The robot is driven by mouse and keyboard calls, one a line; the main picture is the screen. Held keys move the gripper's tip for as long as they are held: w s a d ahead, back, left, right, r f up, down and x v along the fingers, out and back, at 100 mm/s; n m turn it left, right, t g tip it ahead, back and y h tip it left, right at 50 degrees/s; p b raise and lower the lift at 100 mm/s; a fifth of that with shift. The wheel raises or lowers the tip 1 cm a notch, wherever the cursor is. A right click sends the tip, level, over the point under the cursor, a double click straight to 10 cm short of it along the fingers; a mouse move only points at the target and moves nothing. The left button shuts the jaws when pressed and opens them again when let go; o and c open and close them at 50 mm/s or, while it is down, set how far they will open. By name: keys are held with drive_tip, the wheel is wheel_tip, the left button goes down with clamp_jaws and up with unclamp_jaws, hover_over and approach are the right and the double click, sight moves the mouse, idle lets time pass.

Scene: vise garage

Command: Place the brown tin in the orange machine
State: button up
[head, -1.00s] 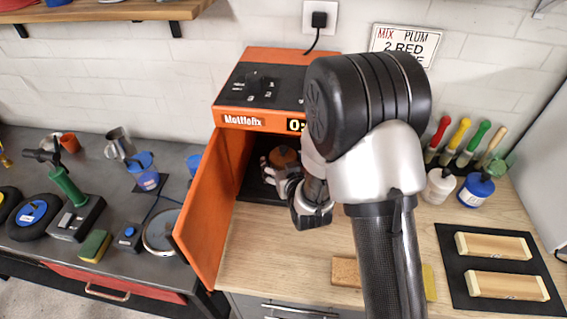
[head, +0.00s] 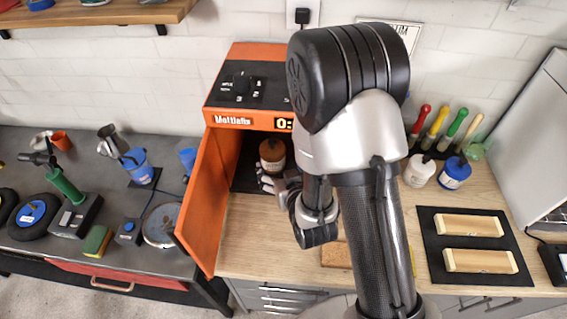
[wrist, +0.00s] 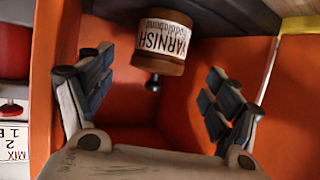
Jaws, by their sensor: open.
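The brown tin (head: 272,154) with a pale label stands inside the open orange machine (head: 226,122), on its dark floor. In the wrist view the tin (wrist: 160,45) shows a label reading "ARNISH", with orange inner walls around it. My gripper (head: 268,183) is at the machine's opening, just in front of the tin. In the wrist view my gripper (wrist: 152,88) has its two fingers spread wide apart, with a gap to the tin on both sides. My arm hides the right part of the machine.
The machine's orange door (head: 205,200) stands open to the left of my gripper. A cork block (head: 336,254) lies on the wooden counter (head: 245,245). White and blue bottles (head: 455,173) stand to the right, beyond a black mat with wooden blocks (head: 480,261).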

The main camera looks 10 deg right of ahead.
drive_tip(key=p+v, duration=0.2)
drive_tip(key=p, duration=0.5)
drive_tip(key=shift+s+r+p, duration=0.2)
drive_tip(key=shift+s+p, duration=0.1)
drive_tip(key=shift+s, duration=0.05)
drive_tip(key=shift+s, duration=0.1)
drive_tip(key=shift+f, duration=0.1)
